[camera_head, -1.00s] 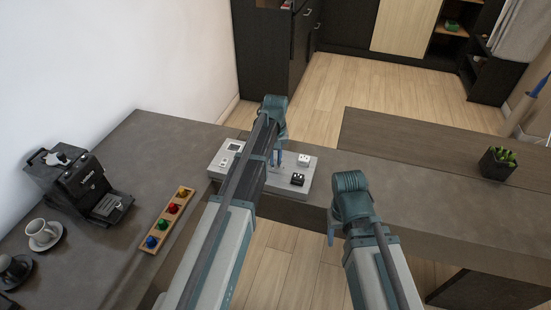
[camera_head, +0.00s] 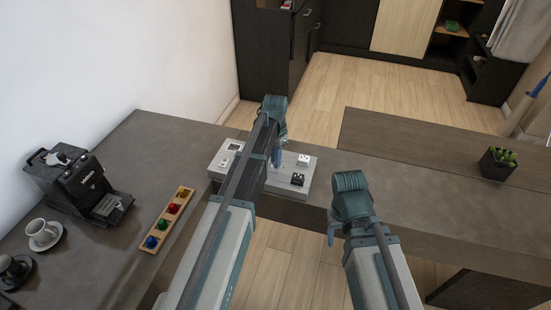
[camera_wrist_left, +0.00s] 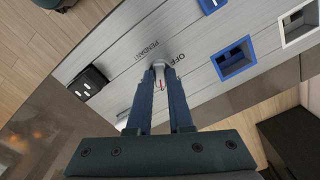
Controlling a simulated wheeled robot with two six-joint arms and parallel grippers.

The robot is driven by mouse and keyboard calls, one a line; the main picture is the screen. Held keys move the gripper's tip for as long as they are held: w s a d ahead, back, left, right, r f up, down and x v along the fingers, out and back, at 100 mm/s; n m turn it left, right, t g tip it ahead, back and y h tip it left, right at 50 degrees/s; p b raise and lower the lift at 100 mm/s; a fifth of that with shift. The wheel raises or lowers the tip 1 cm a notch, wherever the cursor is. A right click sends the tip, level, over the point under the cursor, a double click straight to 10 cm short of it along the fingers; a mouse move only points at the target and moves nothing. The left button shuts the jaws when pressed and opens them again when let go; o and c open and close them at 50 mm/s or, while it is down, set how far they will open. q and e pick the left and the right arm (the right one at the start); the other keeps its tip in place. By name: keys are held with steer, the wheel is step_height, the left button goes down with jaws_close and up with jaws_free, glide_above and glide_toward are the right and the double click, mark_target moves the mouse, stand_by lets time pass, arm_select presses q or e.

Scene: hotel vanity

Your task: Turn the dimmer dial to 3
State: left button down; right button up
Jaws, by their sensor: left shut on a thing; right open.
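The grey-white control panel (camera_head: 292,190) lies on the counter, partly hidden behind my left arm. In the left wrist view the panel (camera_wrist_left: 135,70) carries the printed words "PENDANT" and "OFF". My left gripper (camera_wrist_left: 160,76) is shut on a small grey dial (camera_wrist_left: 159,65) beside these words. A short red line shows between the fingers. The dial's numbers are not readable. In the head view my left gripper (camera_head: 277,158) points down at the panel and the dial is hidden. My right gripper (camera_head: 331,234) is open and empty, to the right of the panel and low in the view.
The panel also bears a black switch (camera_head: 297,179), a white socket (camera_head: 303,160) and a blue-framed switch (camera_wrist_left: 234,60). A coffee machine (camera_head: 85,187), cups and a wooden strip with coloured knobs (camera_head: 149,247) stand left. A potted plant (camera_head: 497,163) stands right.

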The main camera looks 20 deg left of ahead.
arm_select(q)
steer(key=m, duration=0.6)
steer(key=shift+m, duration=0.3)
steer(key=m, duration=0.5)
steer(key=shift+m, duration=0.4)
steer(key=c, duration=0.8)
jaws_free()
steer(key=shift+r, duration=0.1)
step_height(320, 180, up, 14)
steer(key=p, duration=1.3)
steer(key=shift+f+p, duration=0.2)
steer(key=shift+p, duration=0.2)
